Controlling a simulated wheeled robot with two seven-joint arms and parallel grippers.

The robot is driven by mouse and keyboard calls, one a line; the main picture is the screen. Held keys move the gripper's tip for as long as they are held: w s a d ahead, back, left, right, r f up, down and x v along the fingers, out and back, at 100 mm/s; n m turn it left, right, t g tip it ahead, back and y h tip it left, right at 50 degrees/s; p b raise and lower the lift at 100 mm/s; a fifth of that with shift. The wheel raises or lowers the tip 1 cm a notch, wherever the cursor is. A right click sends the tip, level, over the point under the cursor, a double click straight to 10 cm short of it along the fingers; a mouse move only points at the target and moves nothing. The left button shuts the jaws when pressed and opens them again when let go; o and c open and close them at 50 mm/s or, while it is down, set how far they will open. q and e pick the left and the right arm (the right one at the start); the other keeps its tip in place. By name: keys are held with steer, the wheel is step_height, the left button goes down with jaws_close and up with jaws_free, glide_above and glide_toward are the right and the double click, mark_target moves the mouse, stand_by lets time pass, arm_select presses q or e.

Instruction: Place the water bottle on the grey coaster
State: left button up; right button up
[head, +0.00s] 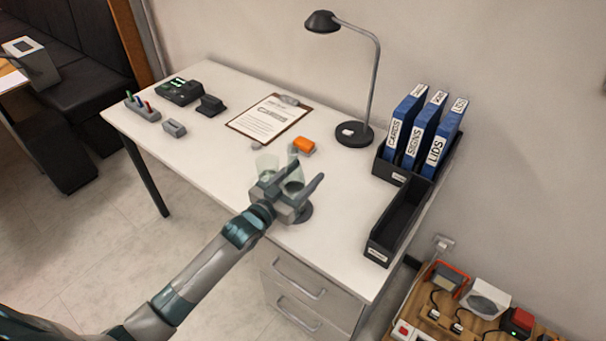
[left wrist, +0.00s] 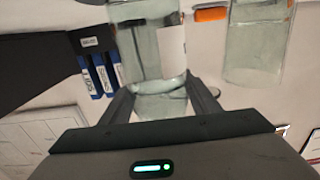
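The water bottle (head: 293,161) is clear and stands upright on the desk, partly hidden by my left gripper. In the left wrist view the clear bottle with a white label (left wrist: 145,45) lies between and just beyond the fingers. A dark grey round coaster (head: 305,213) shows partly beneath the gripper, at the desk's front. My right gripper is not in view.
An orange object (head: 304,145) lies behind. A clipboard (head: 267,119), lamp (head: 354,134) and black tray (head: 399,218) surround the area.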

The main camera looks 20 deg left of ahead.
mark_target(287, 190)
arm_select(q)
steer(key=shift+o, duration=0.7)
steer(key=shift+r, duration=0.1)
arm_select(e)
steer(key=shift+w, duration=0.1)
arm_select(q)
steer(key=shift+s+a, duration=0.15)
steer(key=shift+s, duration=0.3)
steer(key=b+v, duration=0.1)
steer(key=v, duration=0.9)
steer(key=shift+b, duration=0.3)
steer(key=shift+s+a, duration=0.15)
steer(key=shift+s, duration=0.35)
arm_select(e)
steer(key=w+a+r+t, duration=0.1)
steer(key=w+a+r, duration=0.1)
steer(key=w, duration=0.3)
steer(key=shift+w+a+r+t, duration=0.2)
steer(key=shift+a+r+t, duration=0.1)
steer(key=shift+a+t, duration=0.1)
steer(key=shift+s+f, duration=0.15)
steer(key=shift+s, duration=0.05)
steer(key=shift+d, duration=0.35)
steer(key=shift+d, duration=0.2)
